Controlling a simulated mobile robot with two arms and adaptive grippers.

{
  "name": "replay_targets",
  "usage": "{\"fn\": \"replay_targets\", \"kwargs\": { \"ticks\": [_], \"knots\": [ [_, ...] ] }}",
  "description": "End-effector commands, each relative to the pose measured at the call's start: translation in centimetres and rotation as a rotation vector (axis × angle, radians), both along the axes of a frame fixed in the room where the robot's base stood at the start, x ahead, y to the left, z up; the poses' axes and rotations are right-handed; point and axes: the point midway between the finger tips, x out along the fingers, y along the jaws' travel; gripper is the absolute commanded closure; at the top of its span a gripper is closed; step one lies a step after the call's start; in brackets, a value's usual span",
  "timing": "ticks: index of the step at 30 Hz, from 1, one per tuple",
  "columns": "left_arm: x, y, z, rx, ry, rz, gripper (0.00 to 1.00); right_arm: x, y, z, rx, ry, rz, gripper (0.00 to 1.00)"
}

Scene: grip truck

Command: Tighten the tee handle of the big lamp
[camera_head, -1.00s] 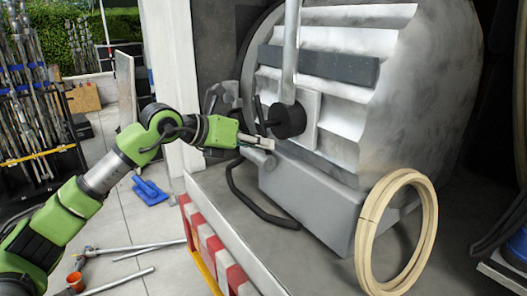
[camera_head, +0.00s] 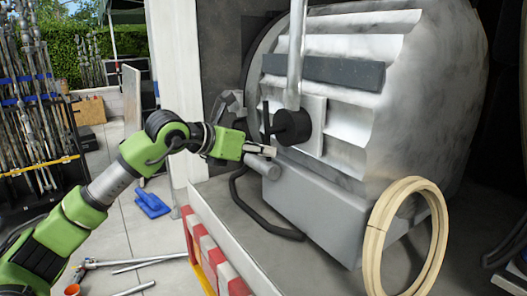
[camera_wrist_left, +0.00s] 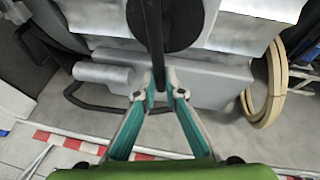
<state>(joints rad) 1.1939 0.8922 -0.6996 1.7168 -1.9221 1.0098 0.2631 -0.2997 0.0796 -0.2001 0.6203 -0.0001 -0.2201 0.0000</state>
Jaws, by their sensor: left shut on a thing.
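The big lamp (camera_head: 425,110) is a large grey-white drum with a ribbed face, standing in the truck. Its tee handle (camera_head: 266,116) is a thin dark bar in front of a round black knob (camera_head: 292,127). In the left wrist view the bar (camera_wrist_left: 155,45) runs down in front of the knob (camera_wrist_left: 175,22) to between my fingertips. My left gripper (camera_head: 268,149) is at the lower end of the bar, and its teal-sided fingers (camera_wrist_left: 161,88) are shut on it. The fingertips hide that end of the bar. My right gripper is out of view.
A vertical grey pole (camera_head: 296,55) stands just above the knob. A grey cylinder (camera_head: 262,166) and a black cable (camera_head: 262,217) are below my gripper. A coiled beige hose (camera_head: 372,245) leans at the right. The red-white truck edge (camera_head: 213,250) is in front.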

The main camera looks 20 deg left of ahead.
Motion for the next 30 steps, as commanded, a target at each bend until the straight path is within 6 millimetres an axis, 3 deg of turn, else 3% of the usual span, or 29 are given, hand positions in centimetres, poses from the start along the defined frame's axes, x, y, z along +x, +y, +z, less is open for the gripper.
{"fn": "replay_targets", "kwargs": {
  "ticks": [1,3,16,30],
  "knots": [
    [0.0,0.0,0.0,0.0,0.0,0.0,0.88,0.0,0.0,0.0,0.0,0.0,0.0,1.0],
    [0.0,0.0,0.0,0.0,0.0,0.0,0.73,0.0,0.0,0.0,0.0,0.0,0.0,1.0],
    [-0.5,0.4,0.3,0.0,-0.001,0.002,0.73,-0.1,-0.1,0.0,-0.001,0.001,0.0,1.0],
    [-7.7,4.5,3.8,0.002,0.001,0.004,0.73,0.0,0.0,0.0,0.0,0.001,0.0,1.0]
  ]
}}
